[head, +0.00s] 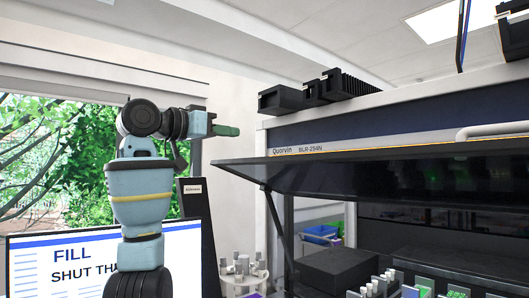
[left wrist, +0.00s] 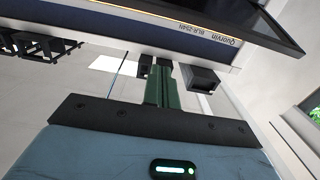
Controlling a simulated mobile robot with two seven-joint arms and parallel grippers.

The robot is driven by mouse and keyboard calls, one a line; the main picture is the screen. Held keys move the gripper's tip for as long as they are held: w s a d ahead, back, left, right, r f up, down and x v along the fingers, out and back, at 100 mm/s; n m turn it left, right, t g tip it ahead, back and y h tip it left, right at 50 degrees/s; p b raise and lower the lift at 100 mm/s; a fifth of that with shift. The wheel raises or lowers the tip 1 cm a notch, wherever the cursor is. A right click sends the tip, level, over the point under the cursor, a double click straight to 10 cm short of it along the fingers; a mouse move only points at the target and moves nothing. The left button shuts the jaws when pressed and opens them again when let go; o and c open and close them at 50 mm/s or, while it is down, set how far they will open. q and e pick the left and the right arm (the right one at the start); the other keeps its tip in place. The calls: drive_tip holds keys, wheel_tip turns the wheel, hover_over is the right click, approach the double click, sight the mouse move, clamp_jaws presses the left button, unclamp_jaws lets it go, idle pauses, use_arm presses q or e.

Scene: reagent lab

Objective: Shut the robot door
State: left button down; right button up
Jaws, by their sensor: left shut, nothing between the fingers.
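The robot door is a dark glass panel (head: 400,176) on the front of the Quorvin machine. It is hinged along its top and stands swung up and outward, almost level, with a strut under its left end. In the left wrist view the door (left wrist: 260,18) crosses the top of the picture. My left gripper (head: 238,131) has green fingers, shut and empty, and is held up in the air to the left of the door. In the left wrist view the fingers (left wrist: 163,85) are together. They appear apart from the door. My right gripper is not in view.
The machine housing (head: 380,112) fills the right side, with black boxes (head: 310,92) on top. Inside it are a dark block (head: 335,268) and several small vials. A screen (head: 50,262) stands at lower left, and a white rack (head: 242,275) stands left of the machine.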

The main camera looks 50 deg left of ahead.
use_arm(q)
drive_tip(key=w+f, duration=0.3)
drive_tip(key=w, duration=0.5)
drive_tip(key=shift+d+f, duration=0.3)
drive_tip(key=shift+f, duration=0.1)
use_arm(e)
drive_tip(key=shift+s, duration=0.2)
use_arm(q)
drive_tip(key=shift+w+f, duration=0.1)
drive_tip(key=shift+f, duration=0.05)
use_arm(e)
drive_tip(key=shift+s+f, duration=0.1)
